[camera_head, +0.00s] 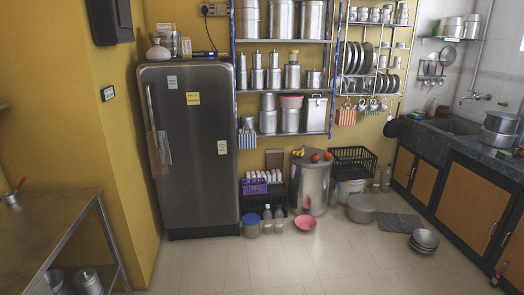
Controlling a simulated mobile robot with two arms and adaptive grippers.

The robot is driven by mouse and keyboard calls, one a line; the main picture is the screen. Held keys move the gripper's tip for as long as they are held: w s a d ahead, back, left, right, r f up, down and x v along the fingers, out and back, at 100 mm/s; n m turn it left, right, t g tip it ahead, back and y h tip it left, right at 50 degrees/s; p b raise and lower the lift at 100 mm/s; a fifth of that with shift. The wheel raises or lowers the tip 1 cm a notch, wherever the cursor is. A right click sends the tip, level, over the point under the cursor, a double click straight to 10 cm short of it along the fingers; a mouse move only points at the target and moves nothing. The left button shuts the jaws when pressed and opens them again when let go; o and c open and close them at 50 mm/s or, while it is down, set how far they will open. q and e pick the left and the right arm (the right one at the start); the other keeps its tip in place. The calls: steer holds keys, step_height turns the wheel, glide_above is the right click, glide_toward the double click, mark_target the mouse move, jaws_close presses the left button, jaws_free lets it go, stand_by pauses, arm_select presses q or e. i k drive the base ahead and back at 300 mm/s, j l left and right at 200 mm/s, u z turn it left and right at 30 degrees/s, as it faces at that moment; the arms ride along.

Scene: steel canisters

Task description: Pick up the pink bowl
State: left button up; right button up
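A pink bowl (305,223) stands upright on the tiled floor, in front of a large steel drum (312,186). It looks empty. A second pink, bowl-like piece (291,101) sits on top of a steel canister on the lower wall shelf; I cannot tell whether it is a bowl or a lid. Neither of my grippers shows in the head view.
Bottles (273,219) and a blue-lidded canister (250,225) stand left of the floor bowl. A steel pot (361,208) stands to its right, stacked steel bowls (424,241) farther right. A fridge (195,145) is at left. Floor in front is clear.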

mark_target(306, 223)
steer(key=i+z, duration=0.3)
steer(key=i, duration=0.5)
steer(key=i+j+z, duration=0.1)
steer(key=i+z, duration=0.2)
steer(key=i, duration=2.3)
steer(key=l+z, duration=0.05)
steer(key=l, duration=0.05)
